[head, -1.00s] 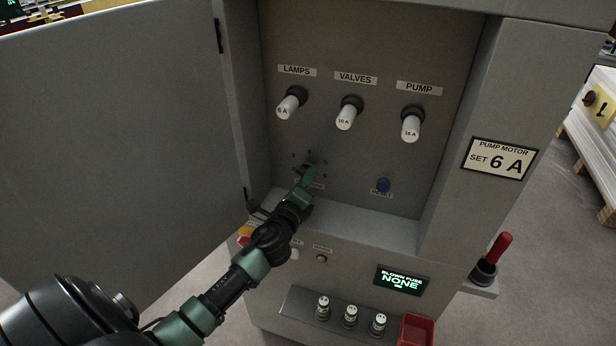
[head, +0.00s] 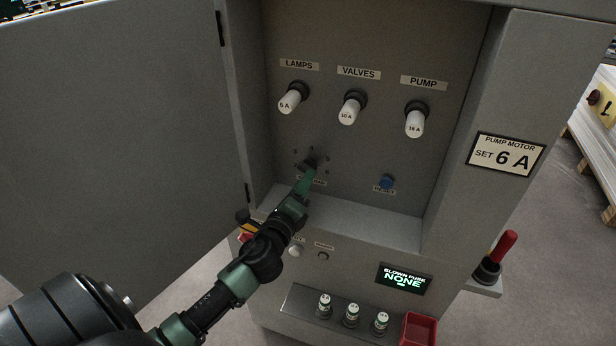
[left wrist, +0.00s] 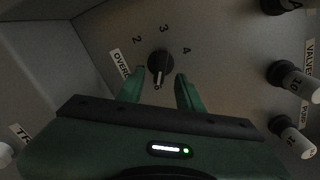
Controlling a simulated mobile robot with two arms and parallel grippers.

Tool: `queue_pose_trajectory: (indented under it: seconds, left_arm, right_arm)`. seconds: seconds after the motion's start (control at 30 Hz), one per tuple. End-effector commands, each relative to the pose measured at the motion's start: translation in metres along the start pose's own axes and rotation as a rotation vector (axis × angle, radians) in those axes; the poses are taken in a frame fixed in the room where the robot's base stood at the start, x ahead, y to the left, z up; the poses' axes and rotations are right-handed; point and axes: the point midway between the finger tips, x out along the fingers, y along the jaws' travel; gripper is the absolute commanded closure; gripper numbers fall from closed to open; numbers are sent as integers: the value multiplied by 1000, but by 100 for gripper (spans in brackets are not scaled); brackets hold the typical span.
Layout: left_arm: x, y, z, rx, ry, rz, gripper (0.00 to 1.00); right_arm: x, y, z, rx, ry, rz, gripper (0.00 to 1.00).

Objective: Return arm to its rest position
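My left arm comes in from the lower left in the head view, reaching into the open grey cabinet (head: 340,212). Its green left gripper (head: 308,178) is just in front of the black overload dial (head: 310,162). In the left wrist view the left gripper (left wrist: 160,92) is open, its two fingers apart with nothing between the tips. The dial (left wrist: 160,63) shows just beyond the gap, among printed numbers including 2, 3 and 4. Its label is partly hidden. My right gripper is in neither view.
Lamps (head: 293,98), valves (head: 351,108) and pump (head: 415,119) fuses stick out above. A blue reset button (head: 386,182) is to the right. The open cabinet door (head: 110,140) bounds the left.

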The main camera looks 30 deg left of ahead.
Motion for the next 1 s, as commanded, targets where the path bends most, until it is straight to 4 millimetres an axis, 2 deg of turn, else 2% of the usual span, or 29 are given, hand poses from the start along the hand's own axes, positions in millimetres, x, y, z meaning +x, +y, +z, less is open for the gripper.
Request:
queue_pose_trajectory:
  seconds: [0.1, 0.23, 0.77, 0.87, 0.97, 1.0]
  left_arm:
    - [-16, 2, 0, 0, 0, 0, 64]
    - [-24, 0, 1, 0, -2, 0, 64]
    - [-25, 0, 1, -4, -2, 1, 64]
    - [-32, 7, -1, -89, -12, 45, 64]
    - [-57, 29, -9, -340, -44, 186, 64]
    - [-74, 43, -16, -484, -64, 276, 64]
  right_arm:
    - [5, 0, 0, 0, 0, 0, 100]
    - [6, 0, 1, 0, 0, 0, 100]
    - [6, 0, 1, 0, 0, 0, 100]
    - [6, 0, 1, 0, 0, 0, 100]
    - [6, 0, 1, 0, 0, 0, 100]
    - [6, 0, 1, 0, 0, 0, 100]
